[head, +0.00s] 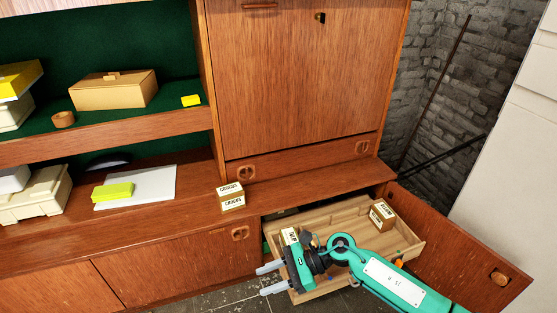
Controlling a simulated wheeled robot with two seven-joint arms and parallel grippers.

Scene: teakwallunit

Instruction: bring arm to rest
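My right arm comes in from the lower right, teal with a white plate. My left gripper is out of view. A small labelled box (382,215) sits in the drawer at the right. Another small labelled item (290,237) shows just behind the gripper, partly hidden by it.
A labelled box (231,197) stands on the wall unit's ledge (300,187) above the drawer. A cabinet door (455,245) hangs open at the right. A white sheet (150,187) with a yellow block (112,191) lies at the left. Dark tiled floor (215,298) shows below.

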